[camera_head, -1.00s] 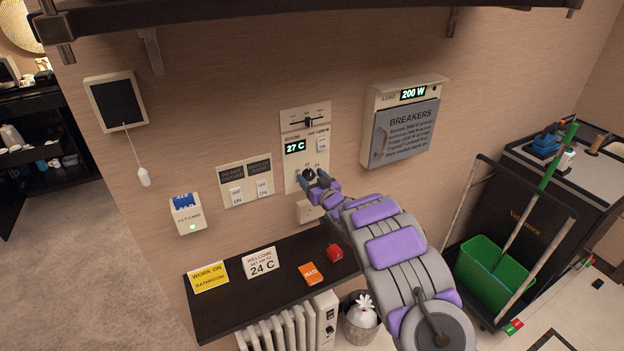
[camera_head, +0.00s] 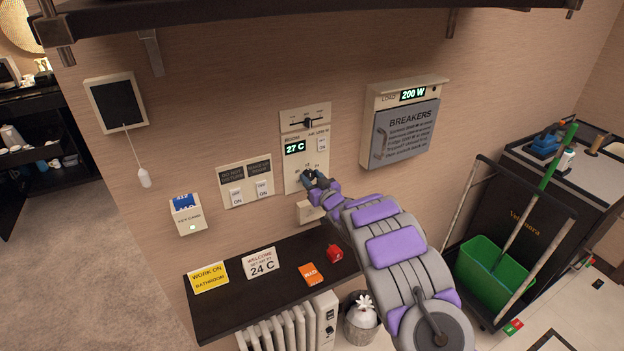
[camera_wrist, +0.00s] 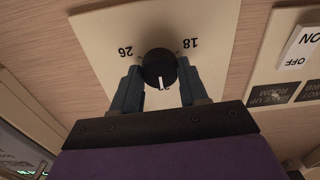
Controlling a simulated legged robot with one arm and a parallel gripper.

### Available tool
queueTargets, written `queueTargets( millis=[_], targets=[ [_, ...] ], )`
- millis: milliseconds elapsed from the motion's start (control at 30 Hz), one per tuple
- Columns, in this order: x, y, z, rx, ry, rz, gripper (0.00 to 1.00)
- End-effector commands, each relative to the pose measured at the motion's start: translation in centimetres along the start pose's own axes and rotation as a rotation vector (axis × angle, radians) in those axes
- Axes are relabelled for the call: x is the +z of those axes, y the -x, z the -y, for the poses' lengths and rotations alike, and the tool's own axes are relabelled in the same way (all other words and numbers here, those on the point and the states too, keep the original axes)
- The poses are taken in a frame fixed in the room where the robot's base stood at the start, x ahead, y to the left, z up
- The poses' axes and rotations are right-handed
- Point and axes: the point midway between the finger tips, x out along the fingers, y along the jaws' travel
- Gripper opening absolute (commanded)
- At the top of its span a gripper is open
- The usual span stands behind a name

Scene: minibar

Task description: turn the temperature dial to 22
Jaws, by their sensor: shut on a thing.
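The temperature dial (camera_wrist: 158,66) is a round black knob with a white pointer mark on a cream wall panel (camera_wrist: 100,40). In the wrist view the panel is upside down, with 26 on the left and 18 on the right. The pointer points down toward a partly covered label, too hidden to read fully. My gripper (camera_wrist: 160,78) has one finger on each side of the knob and is shut on it. In the head view my gripper (camera_head: 312,180) is at the panel's lower part and hides most of the dial. The room display (camera_head: 295,148) reads 27 C.
A slider (camera_head: 308,122) and a switch (camera_head: 322,143) are above the dial. Switches (camera_head: 250,193) and a keycard holder (camera_head: 187,214) are to the left, the breaker box (camera_head: 405,130) to the right. A dark shelf (camera_head: 225,312) with cards juts out below.

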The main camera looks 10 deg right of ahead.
Motion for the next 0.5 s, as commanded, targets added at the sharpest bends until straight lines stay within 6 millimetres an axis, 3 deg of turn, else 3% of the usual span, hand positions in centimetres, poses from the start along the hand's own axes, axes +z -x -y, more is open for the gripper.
queueTargets(
  millis=[167, 200, 400, 500],
  targets=[
    [-0.05, -0.01, 0.01, 0.0, 0.0, -0.001, 0.13],
    [-0.06, -0.01, 0.01, 0.0, 0.0, -0.001, 0.46],
    [-0.03, -0.01, 0.0, 0.0, -0.001, -0.001, 0.65],
    [-0.02, -0.01, 0.0, 0.0, -0.001, -0.001, 0.67]
  ],
)
